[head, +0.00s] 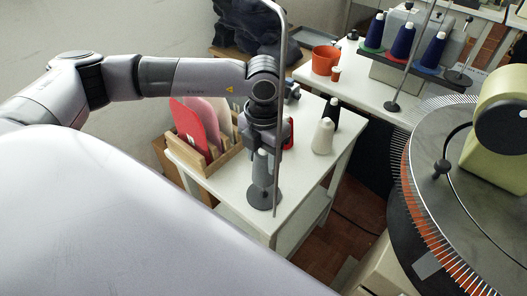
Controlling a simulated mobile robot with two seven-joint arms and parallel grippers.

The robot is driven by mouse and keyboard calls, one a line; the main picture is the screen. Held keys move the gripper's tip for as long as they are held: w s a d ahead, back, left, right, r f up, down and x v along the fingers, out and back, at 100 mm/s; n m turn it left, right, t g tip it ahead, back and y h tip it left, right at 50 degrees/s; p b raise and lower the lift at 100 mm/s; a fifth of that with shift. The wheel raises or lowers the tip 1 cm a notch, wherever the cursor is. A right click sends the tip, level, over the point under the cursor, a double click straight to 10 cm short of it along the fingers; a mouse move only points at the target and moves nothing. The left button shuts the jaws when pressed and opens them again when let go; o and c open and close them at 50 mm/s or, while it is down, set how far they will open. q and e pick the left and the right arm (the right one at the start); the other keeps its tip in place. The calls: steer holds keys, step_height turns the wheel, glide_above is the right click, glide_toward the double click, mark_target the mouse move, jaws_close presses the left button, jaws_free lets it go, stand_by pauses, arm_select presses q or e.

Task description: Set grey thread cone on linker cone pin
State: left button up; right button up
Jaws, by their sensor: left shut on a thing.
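My left gripper (264,148) is in the middle of the head view, pointing down over the white side table. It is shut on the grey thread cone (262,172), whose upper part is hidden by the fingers. The cone is upright. Directly below it is a dark round disc (258,200) on the table. I cannot tell whether the cone touches this disc, and no pin shows inside the cone. The linker (450,190), with its ring of needles, stands at the right. My right gripper is not in view.
A thin metal rod (280,60) stands in front of my gripper. On the white table (225,190) are a wooden rack (215,158) of coloured panels, a white cone (323,137) and a black cone (332,112). An orange pot (325,60) and blue cones stand behind.

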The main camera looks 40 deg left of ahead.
mark_target(264, 175)
arm_select(q)
step_height(264, 175, down, 2)
steer(key=shift+f+b, duration=0.2)
steer(key=shift+b, duration=0.4)
steer(key=shift+f+b, duration=1.35)
steer(key=shift+f, duration=0.05)
steer(key=shift+f+b, duration=0.5)
steer(key=o, duration=1.2)
steer(key=shift+c, duration=0.2)
steer(key=shift+r, duration=3.6)
